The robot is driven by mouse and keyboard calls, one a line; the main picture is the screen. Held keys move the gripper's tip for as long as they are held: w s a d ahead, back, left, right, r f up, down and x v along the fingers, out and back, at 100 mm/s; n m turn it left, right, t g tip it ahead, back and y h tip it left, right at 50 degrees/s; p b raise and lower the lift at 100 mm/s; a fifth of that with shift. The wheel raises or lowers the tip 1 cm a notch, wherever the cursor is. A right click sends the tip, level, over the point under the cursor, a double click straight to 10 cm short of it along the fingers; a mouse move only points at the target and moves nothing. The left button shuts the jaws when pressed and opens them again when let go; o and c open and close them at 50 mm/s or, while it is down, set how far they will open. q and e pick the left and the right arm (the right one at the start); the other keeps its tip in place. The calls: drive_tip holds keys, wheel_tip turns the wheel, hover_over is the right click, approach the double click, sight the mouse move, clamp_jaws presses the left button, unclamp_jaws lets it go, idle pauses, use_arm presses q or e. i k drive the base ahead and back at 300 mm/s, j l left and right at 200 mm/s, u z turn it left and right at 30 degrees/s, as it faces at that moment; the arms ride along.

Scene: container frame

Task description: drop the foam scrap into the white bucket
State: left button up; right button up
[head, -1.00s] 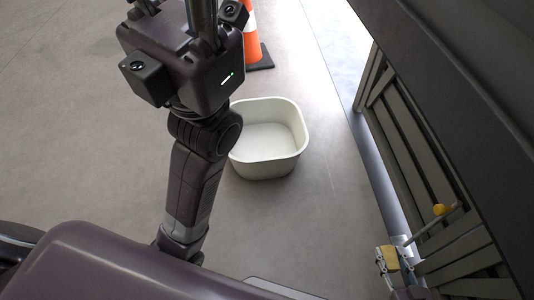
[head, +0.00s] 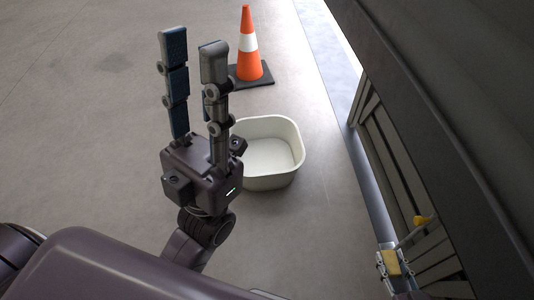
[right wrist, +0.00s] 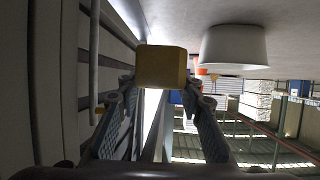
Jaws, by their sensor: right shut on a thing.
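The foam scrap (head: 393,262) is a small yellow block at the lower right of the head view. My right gripper (head: 394,258) is shut on it, one finger on each side. In the right wrist view the scrap (right wrist: 161,66) shows between the fingertips, with no surface touching it that I can see. The white bucket (head: 252,182) stands on the floor near the middle of the head view, to the left of the scrap and apart from it. It looks empty. The bucket also shows in the right wrist view (right wrist: 233,47). My left gripper (head: 193,42) is open and empty, left of the bucket.
An orange and white cone (head: 248,52) stands on the floor beyond the bucket. A dark container wall with slatted panels (head: 400,160) runs along the right, close to my right gripper. A rod with a yellow end (head: 424,220) is beside it. The floor at left is clear.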

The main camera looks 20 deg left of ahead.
sight(258, 158)
drive_tip(key=i+j, duration=0.25)
drive_tip(key=j, duration=0.15)
drive_tip(key=i+j, duration=0.25)
drive_tip(key=j, duration=0.15)
drive_tip(key=i+j, duration=0.25)
drive_tip(key=j, duration=0.15)
drive_tip(key=i+j, duration=0.25)
drive_tip(key=j, duration=0.15)
